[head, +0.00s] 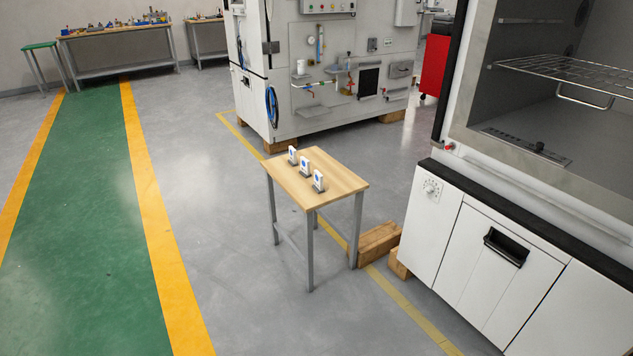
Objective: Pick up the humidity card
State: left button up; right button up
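Three small white cards with blue marks stand upright in small dark holders on a wooden-topped table (335,178). They form a diagonal row: a back-left card (292,155), a middle card (304,164) and a front-right card (318,180). They are too small to read, so I cannot tell which is the humidity card. Neither of my grippers shows in the head view.
An open white chamber with a wire rack (575,72) stands at the right. Wooden blocks (378,242) lie between it and the table. A large grey machine (335,75) stands behind. Floor left and in front of the table is free, with a green walkway (88,220).

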aim_at(318, 178)
jog(key=z, duration=0.25)
jog(key=i+j+z, duration=1)
jog(key=j, duration=0.2)
